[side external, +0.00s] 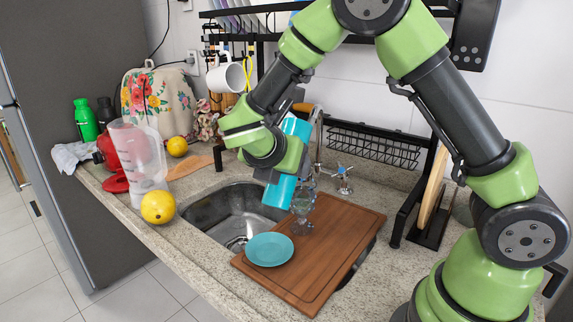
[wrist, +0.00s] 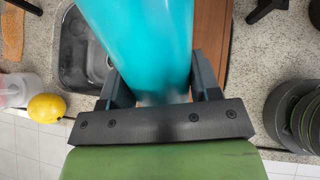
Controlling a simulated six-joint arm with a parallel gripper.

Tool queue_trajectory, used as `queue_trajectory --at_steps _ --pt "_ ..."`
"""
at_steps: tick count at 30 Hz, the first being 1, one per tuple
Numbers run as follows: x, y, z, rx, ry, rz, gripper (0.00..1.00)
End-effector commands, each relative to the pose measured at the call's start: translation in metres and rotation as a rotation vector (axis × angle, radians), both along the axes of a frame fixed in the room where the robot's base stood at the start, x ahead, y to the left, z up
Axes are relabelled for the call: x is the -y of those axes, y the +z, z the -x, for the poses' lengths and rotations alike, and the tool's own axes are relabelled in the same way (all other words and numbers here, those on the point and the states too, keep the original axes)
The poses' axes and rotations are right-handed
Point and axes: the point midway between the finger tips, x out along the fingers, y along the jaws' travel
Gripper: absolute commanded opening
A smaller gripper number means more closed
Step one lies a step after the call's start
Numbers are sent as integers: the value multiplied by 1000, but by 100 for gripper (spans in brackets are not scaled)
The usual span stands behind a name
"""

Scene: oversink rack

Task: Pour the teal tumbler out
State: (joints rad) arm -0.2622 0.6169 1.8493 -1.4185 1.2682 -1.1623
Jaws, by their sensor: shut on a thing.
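The teal tumbler (side external: 280,191) is held up in the side external view, leaning a little with its upper end to the right. My gripper (side external: 284,160) is shut around its middle and hides that part. In the wrist view the tumbler (wrist: 140,40) fills the space between the fingers of my gripper (wrist: 162,88). Its mouth and any contents cannot be seen. The grey sink basin (side external: 212,207) lies below and to the left; in the wrist view the basin (wrist: 80,55) is left of the tumbler.
A wooden board (side external: 340,240) covers the sink's right part, bearing a teal plate (side external: 269,249) and a clear glass (side external: 302,208) close below the tumbler. The faucet (side external: 317,130) and black rack (side external: 375,145) stand behind. A lemon (side external: 158,207) and clear pitcher (side external: 140,165) stand left.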

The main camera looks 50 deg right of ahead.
Motion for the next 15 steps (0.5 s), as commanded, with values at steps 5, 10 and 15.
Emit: queue_trajectory --at_steps 5,10,15 --pt "1 2 0 4 0 8 33" --pt "10 19 -2 26 -1 67 33" --pt "21 19 -4 63 5 275 33"
